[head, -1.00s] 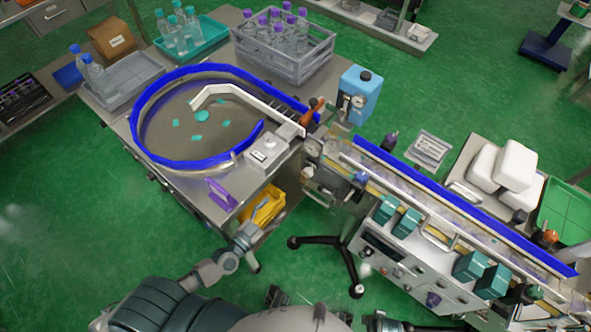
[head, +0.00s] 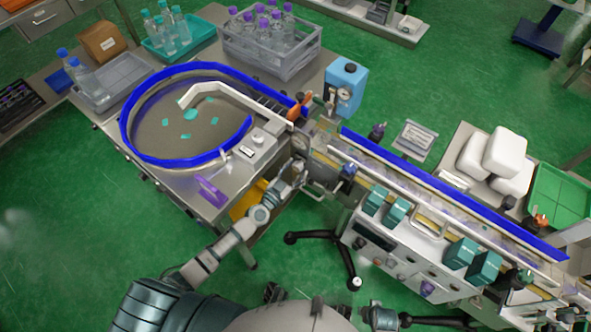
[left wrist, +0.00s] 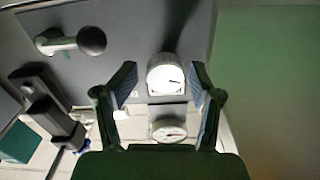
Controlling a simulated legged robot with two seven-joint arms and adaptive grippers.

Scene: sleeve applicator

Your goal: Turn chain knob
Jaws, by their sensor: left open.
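My left gripper (head: 297,172) is at the near side of the machine, by the junction of the round table and the conveyor. In the left wrist view its two fingers (left wrist: 162,80) are spread apart and empty. A white round dial or knob with a dark pointer (left wrist: 166,74) shows between the fingertips, with a gap on either side. A second white round gauge (left wrist: 168,130) lies below it, nearer the palm. A dark ball-ended handle (left wrist: 90,40) stands out at upper left. I cannot tell for sure which of these is the chain knob.
The round table with a blue rim (head: 124,135) is left of the gripper, and the blue-railed conveyor (head: 430,190) runs right. A control box (head: 400,255) and a black stand leg (head: 320,236) are nearby. Green floor (head: 60,230) is free at left.

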